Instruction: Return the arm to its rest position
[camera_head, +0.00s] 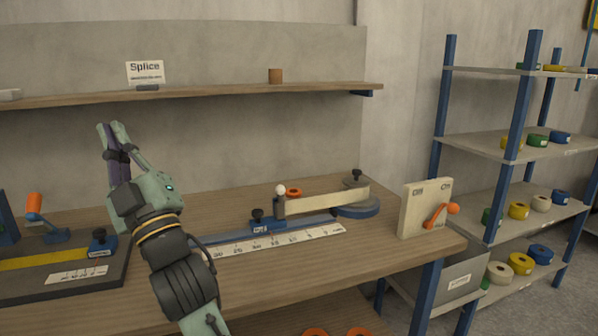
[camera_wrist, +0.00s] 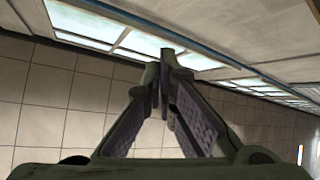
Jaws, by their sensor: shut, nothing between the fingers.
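My gripper (camera_head: 112,127) is raised above the left part of the workbench (camera_head: 345,254), its fingers pointing up in front of the grey wall. It is empty. In the wrist view its fingertips (camera_wrist: 170,52) meet at the top and its pads form a narrow wedge, with nothing between them. Behind the fingers the wrist view shows a tiled surface (camera_wrist: 45,90) and bright window-like panels (camera_wrist: 135,42). My forearm crosses in front of part of the bench.
A blue slide fixture with a ruler (camera_head: 290,241) lies mid-bench. A cream switch box with an orange lever (camera_head: 425,208) stands at the right end. A dark tape fixture (camera_head: 80,272) is at the left. A wooden shelf (camera_head: 215,93) runs behind. A rack (camera_head: 470,148) holds tape rolls.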

